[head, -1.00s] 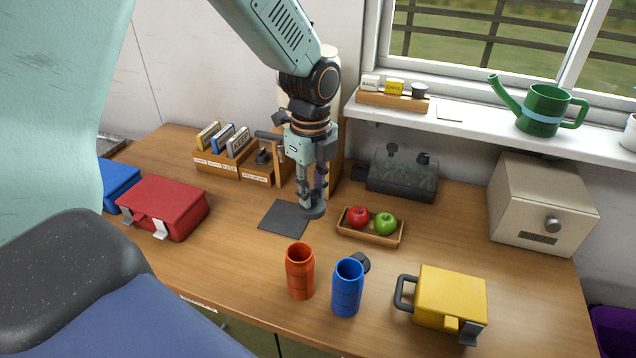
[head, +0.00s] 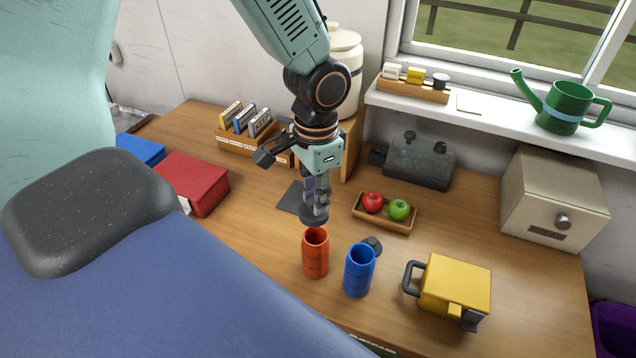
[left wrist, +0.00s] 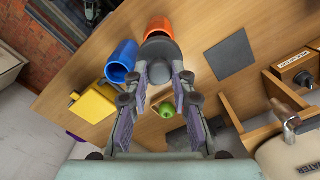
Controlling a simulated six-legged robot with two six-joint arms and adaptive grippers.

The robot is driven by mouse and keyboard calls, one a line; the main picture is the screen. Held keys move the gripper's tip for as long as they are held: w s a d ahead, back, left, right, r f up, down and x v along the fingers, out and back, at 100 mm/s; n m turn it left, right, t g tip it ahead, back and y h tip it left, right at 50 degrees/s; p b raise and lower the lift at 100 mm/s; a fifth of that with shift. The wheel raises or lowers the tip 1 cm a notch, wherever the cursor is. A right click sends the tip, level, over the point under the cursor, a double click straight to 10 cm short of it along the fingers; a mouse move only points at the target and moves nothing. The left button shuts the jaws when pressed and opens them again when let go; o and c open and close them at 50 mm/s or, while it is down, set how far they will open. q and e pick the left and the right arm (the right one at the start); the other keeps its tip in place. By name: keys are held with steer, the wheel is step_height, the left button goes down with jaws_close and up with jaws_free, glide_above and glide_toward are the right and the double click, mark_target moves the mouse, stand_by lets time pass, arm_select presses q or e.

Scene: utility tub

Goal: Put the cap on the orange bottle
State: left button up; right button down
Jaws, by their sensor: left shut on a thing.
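The orange bottle (head: 316,257) stands upright and open on the desk; it also shows in the left wrist view (left wrist: 158,25). My left gripper (head: 315,203) points down and is shut on a dark round cap (head: 314,218). In the head view the cap is just above the orange bottle's mouth, hiding part of its far rim. In the left wrist view the cap (left wrist: 158,49) sits between the fingertips and overlaps the bottle's opening. I cannot tell whether cap and bottle touch. My right gripper is not in view.
An open blue bottle (head: 358,271) stands close right of the orange one, with another dark cap (head: 373,245) behind it. A yellow box (head: 455,286) with a handle is further right. A wooden tray (head: 385,220) holds two apples. A dark mat (head: 292,197) lies behind the gripper.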

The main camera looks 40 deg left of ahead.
arm_select(q)
steer(key=n, duration=0.3)
steer(key=shift+w+f+n, duration=0.1)
steer(key=shift+f+n, duration=0.1)
steer(key=shift+n, duration=0.2)
steer(key=shift+d+n, duration=0.1)
steer(key=shift+n, duration=0.5)
steer(key=shift+f+b, duration=0.8)
steer(key=shift+f, duration=0.35)
step_height(320, 180, down, 2)
steer(key=shift+f+b, duration=0.1)
steer(key=shift+b, duration=1.1)
steer(key=shift+f+b, duration=0.4)
steer(key=shift+f, duration=0.6)
steer(key=shift+r, duration=0.15)
